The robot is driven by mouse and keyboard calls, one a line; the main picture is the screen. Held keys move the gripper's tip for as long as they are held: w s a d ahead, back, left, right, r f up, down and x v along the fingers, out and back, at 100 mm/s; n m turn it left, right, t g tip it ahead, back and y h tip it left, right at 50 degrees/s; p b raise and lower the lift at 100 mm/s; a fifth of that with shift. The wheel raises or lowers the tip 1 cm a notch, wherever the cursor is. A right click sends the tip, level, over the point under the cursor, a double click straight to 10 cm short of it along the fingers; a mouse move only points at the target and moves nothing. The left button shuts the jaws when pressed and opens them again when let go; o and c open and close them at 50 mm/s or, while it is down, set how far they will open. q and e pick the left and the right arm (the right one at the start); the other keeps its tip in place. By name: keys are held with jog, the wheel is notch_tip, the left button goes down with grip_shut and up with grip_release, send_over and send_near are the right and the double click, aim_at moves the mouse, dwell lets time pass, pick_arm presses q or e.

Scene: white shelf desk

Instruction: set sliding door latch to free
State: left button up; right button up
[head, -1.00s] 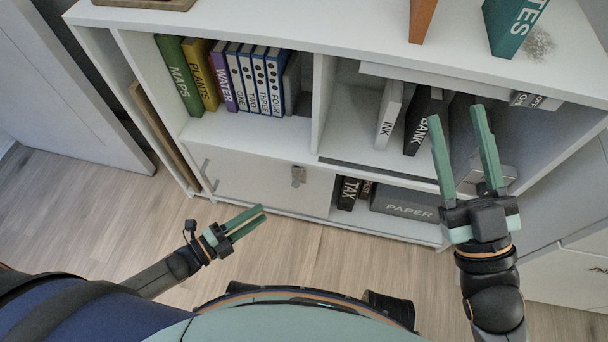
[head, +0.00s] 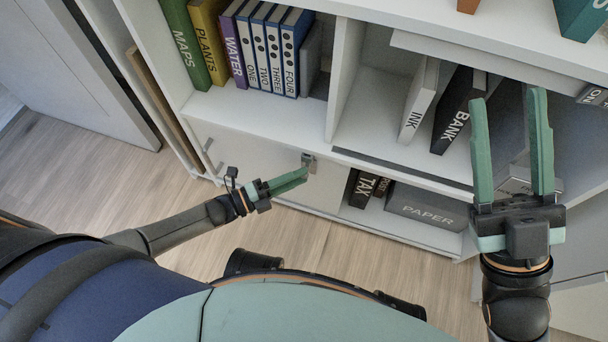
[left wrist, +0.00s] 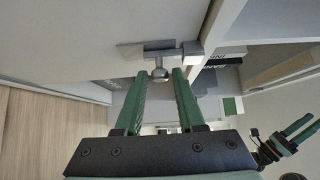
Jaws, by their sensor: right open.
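The white sliding door (head: 240,146) covers the left part of the lower shelf. A small grey metal latch (head: 308,158) sits at its right edge. In the left wrist view the latch (left wrist: 160,52) has a bar and a round knob (left wrist: 160,74). My left gripper (head: 304,172) is at the latch, and in its wrist view the fingers (left wrist: 160,78) are apart, with the knob between or just beyond the tips. I cannot tell whether either finger touches it. My right gripper (head: 510,98) is open and empty before the right shelf section.
Binders and books such as MAPS (head: 186,45) stand on the upper left shelf. INK (head: 418,98) and BANK (head: 458,110) lean in the upper right section. A PAPER box (head: 420,204) and TAX book (head: 363,188) sit in the open lower section. Wooden floor lies in front.

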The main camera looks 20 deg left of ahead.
pick_arm(q)
jog(key=shift+x, duration=1.1)
grip_shut()
dwell(0.7)
